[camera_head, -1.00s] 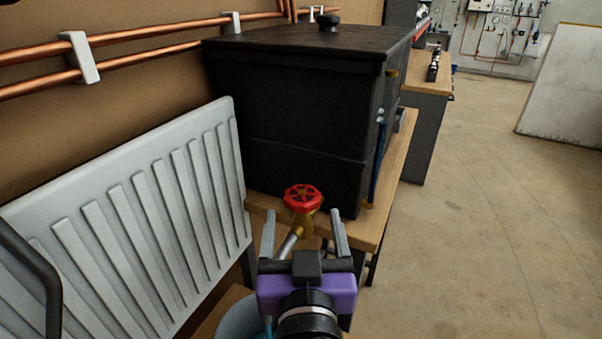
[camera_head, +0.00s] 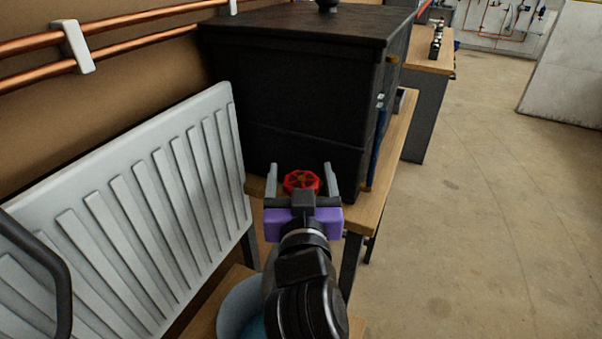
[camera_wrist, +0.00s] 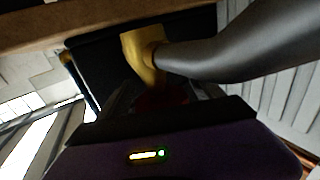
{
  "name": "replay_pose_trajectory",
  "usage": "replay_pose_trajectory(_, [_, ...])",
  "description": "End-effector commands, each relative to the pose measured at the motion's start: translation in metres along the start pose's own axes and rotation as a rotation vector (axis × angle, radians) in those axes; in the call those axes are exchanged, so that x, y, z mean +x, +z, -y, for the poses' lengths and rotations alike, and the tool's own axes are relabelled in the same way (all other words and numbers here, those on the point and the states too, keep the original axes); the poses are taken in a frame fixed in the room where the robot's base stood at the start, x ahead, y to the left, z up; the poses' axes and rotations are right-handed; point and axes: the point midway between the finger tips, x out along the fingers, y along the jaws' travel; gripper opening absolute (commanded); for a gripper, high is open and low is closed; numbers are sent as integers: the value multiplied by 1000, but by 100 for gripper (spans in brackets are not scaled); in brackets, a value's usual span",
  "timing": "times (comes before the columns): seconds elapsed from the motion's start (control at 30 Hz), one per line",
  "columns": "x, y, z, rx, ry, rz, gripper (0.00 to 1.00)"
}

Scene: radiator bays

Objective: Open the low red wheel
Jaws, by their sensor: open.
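The red wheel (camera_head: 302,182) is a small spoked handwheel at the lower right end of the radiator, in front of the black cabinet. My gripper (camera_head: 301,172) is open, with one grey finger to the left of the wheel and one to the right. I cannot tell whether either finger touches it. In the wrist view, the brass valve body (camera_wrist: 146,60) and a grey pipe show ahead of my gripper. The wheel is only a dark red patch (camera_wrist: 165,100) there, mostly hidden by the gripper body.
The white radiator (camera_head: 140,215) stands at left, with copper pipes on the wall above. The black cabinet (camera_head: 300,95) sits on a wooden bench (camera_head: 385,175) just behind the wheel. A blue-grey bucket (camera_head: 238,310) stands below my arm. The floor at right is clear.

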Motion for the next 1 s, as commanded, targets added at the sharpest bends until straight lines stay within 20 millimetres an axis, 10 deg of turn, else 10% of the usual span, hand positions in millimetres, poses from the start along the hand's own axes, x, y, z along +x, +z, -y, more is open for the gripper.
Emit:
replay_pose_trajectory(0.37, [0, 0, 0, 0, 0, 0, 15])
replay_pose_trajectory(1.0, [-1, 0, 4, -1, -142, 0, 13])
